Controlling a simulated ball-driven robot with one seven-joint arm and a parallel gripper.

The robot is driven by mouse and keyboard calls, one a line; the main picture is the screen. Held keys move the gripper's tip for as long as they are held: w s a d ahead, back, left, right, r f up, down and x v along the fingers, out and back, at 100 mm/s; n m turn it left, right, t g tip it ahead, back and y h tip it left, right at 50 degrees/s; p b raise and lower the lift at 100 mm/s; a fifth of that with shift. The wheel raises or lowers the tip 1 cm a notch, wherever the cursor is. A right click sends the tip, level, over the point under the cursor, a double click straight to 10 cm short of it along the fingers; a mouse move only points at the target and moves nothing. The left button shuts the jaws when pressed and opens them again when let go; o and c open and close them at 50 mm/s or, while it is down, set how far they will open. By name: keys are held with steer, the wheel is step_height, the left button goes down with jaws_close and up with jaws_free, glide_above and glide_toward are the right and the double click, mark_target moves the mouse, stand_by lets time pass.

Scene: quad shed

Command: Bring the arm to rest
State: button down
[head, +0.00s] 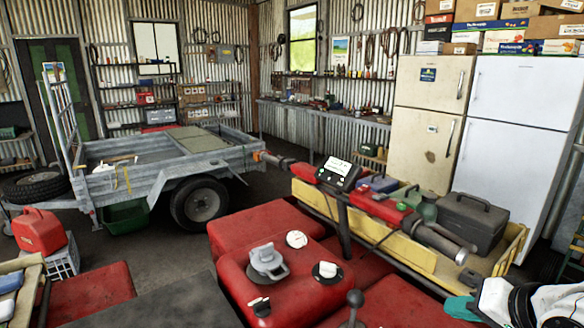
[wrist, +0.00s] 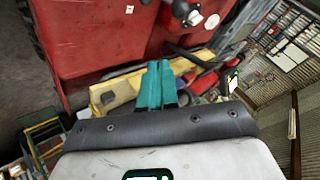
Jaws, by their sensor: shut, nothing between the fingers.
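My gripper has teal fingers and shows in the wrist view (wrist: 157,84), where the fingers lie together, shut with nothing between them.
A yellow tray (head: 330,207) on the quad holds a dark toolbox (head: 471,222) and bottles. The quad's handlebar (head: 400,215) stands close in front. Two fridges (head: 525,120) are behind. A grey trailer (head: 160,160) stands left, with open floor (head: 165,240) before it.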

steer(key=s+a+f+n+g, duration=0.1)
steer(key=s+a+f, duration=0.15)
steer(key=f, duration=0.35)
steer(key=s+a+f+g, duration=0.1)
steer(key=s+a+f, duration=0.1)
steer(key=s+f, duration=0.35)
steer(key=s+d+f+n+g+h, duration=0.1)
steer(key=s+f+n+g, duration=0.1)
steer(key=s+f, duration=0.6)
steer(key=s+d+f+n+g+h, duration=0.1)
steer(key=s+f+n+g+h, duration=0.1)
steer(key=s+f, duration=0.7)
steer(key=s+g, duration=0.1)
steer(key=s, duration=0.4)
steer(key=shift+g, duration=0.4)
